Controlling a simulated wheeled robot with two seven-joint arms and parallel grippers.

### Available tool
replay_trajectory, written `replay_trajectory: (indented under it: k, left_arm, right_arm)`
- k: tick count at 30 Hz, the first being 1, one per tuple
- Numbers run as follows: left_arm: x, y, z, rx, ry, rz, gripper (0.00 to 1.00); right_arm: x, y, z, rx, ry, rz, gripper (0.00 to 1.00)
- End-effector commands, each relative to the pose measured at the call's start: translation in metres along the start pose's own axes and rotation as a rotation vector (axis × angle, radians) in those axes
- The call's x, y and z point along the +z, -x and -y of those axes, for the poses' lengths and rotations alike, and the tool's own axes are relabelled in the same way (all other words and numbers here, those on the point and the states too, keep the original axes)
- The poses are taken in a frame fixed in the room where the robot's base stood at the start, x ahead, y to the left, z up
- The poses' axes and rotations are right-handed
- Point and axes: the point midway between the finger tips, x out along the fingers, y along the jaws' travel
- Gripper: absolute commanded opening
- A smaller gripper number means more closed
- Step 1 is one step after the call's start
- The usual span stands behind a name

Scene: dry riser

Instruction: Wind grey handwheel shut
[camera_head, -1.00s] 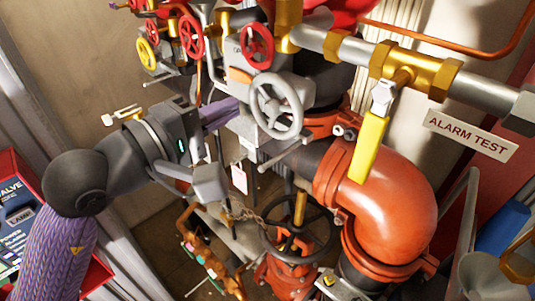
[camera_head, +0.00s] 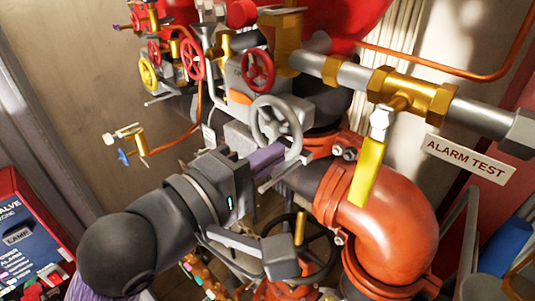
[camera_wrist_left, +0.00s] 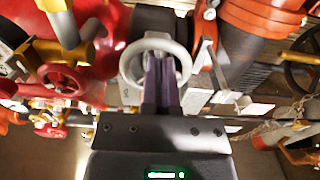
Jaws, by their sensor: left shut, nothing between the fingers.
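The grey handwheel (camera_head: 293,152) is a spoked ring on a grey valve body, right of centre in the head view. It also shows in the left wrist view (camera_wrist_left: 185,62) at top centre. My left gripper (camera_head: 280,152) has purple fingers, shut together with nothing between them. My right gripper is in neither view.
A red handwheel (camera_head: 258,70) is just above the grey one. A yellow lever (camera_head: 367,172) hangs to the right, by a large orange pipe elbow (camera_head: 390,225). A black handwheel (camera_head: 325,243) is below. Smaller red and yellow wheels (camera_head: 148,74) stand at upper left.

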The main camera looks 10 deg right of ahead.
Motion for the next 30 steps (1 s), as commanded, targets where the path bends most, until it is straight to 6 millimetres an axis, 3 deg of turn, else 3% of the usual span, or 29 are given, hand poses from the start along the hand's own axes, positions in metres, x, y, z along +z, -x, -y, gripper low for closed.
replay_trajectory:
  k: [30]
  left_arm:
    - [0.000,-0.019,-0.001,0.002,0.006,0.002,0.00]
  right_arm:
    - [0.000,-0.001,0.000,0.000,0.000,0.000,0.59]
